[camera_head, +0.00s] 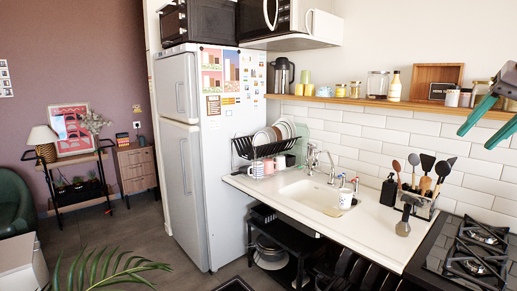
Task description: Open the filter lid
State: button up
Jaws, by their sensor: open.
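My gripper (475,140) enters at the upper right edge. Its two teal fingers are apart with nothing between them. It hangs in the air in front of the tiled wall, above the hob side of the counter. I cannot pick out a filter or its lid for certain. A small dark grey metal object (403,222) with a rounded lower end stands on the counter left of the hob, below and left of my gripper and apart from it; I cannot tell what it is.
A utensil holder (418,204) with several spoons and spatulas and a black bottle (388,190) stand by the wall. The gas hob (465,255) is at the lower right. A white cup (346,198) is by the sink (315,194). A shelf (400,103) with jars runs above. The front counter is clear.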

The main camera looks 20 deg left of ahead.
aim_at(311, 145)
jog(key=u, duration=0.4)
jog(key=i+j+z, duration=0.1)
jog(key=i+j, duration=0.25)
jog(key=i+j+z, duration=0.15)
jog(key=i+j, duration=0.2)
jog(key=i+j+z, duration=0.1)
jog(key=i+j, duration=0.25)
jog(key=i+j+z, duration=0.15)
jog(key=i+j, duration=0.15)
jog(key=j, duration=0.15)
jog(key=i+j+z, duration=0.1)
jog(key=i+j, duration=0.2)
jog(key=j, duration=0.15)
jog(key=i+j+z, duration=0.1)
jog(key=i+j, duration=0.15)
jog(key=j, duration=0.25)
